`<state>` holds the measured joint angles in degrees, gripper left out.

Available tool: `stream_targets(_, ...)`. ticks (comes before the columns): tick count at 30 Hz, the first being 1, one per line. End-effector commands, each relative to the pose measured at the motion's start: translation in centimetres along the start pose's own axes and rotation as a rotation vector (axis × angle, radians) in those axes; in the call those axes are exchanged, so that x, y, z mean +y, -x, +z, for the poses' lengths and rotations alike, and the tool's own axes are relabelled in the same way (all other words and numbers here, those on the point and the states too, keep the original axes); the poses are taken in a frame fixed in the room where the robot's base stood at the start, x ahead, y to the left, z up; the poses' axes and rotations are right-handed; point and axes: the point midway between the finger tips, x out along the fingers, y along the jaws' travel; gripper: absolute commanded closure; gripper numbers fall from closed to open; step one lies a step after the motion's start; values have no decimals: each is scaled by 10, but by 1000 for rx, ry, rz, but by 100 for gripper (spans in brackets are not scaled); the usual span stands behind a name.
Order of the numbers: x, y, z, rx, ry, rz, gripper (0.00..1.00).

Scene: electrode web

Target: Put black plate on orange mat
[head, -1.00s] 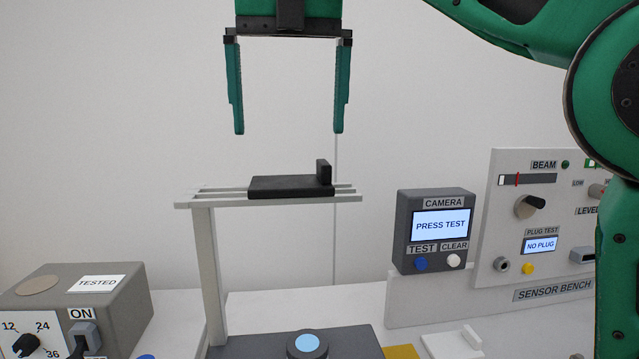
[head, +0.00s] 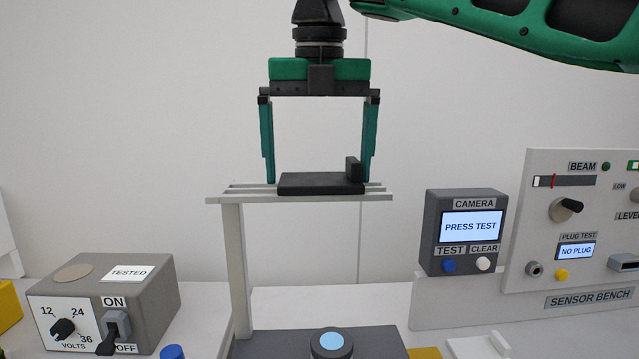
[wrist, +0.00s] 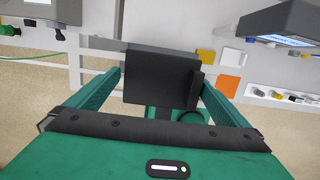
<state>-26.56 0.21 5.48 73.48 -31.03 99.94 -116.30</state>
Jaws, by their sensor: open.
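The black plate (head: 321,184) lies flat on the light rails of a raised stand, with a small upright block at its right end. My gripper (head: 318,181) is open above it, pointing down, its fingertips at about plate height, one near each end. I cannot tell whether they touch it. In the wrist view the black plate (wrist: 160,75) sits between the two spread fingers. The orange mat (wrist: 228,85) shows to the right of the plate on the bench below. It is not in the head view.
A yellow square (wrist: 206,57) and a white piece (wrist: 232,57) lie near the orange mat. The camera tester (head: 465,232) and sensor bench panel (head: 580,240) stand at the right. A grey power box (head: 150,300) stands at the left. The stand's post (head: 236,265) rises from a dark base.

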Motion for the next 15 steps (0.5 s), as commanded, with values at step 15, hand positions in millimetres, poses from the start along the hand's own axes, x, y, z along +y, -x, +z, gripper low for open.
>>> stream_targets(15,-4,1,1,-1,-7,-1,37)
